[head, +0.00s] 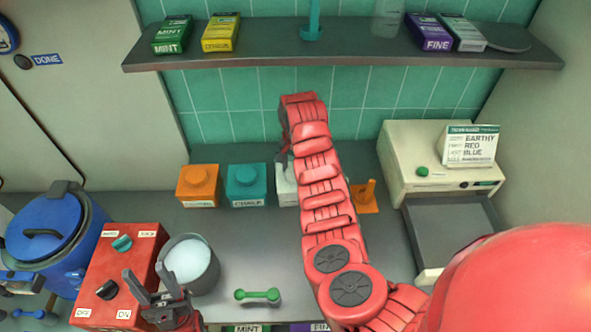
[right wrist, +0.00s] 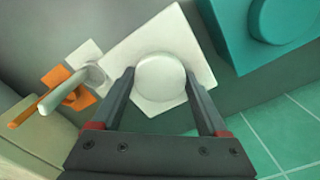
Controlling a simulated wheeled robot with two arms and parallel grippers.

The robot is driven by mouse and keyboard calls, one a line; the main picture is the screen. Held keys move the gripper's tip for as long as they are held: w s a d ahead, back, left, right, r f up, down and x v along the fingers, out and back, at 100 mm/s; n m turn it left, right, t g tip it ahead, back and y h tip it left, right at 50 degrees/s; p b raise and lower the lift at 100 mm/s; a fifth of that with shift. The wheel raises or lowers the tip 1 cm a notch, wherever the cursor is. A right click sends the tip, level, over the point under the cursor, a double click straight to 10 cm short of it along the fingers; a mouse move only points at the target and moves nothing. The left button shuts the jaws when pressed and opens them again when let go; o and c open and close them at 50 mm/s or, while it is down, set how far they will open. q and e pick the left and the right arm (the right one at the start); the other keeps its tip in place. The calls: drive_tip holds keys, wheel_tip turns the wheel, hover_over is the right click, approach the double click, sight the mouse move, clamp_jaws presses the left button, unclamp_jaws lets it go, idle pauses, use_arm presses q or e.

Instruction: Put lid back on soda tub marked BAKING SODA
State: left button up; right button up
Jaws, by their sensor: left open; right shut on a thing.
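A white square tub (head: 287,192) stands on the back ledge beside the teal tub. My right arm covers much of it and its label cannot be read. In the right wrist view a white square lid (right wrist: 130,48) with a round knob (right wrist: 160,78) shows from above. My right gripper (right wrist: 161,72) is shut on this knob, one finger on each side. Whether the lid sits fully on the tub cannot be told. My left gripper (head: 146,280) is open and empty, in front of the red control box at the lower left.
An orange tub (head: 198,187) and a teal CHALK tub (head: 246,185) stand left of the white one. An orange stand with a peg (head: 366,197) is to its right. A bucket (head: 204,278), red control box (head: 112,262) and green dumbbell-shaped tool (head: 258,295) are in front. A shelf (head: 270,50) hangs above.

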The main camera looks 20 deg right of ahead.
drive_tip(key=o, duration=1.3)
drive_tip(key=shift+c, duration=0.2)
drive_tip(key=shift+r, duration=0.25)
wheel_tip(320, 180, up, 7)
drive_tip(key=shift+b, duration=0.5)
drive_tip(key=shift+s+f, duration=0.1)
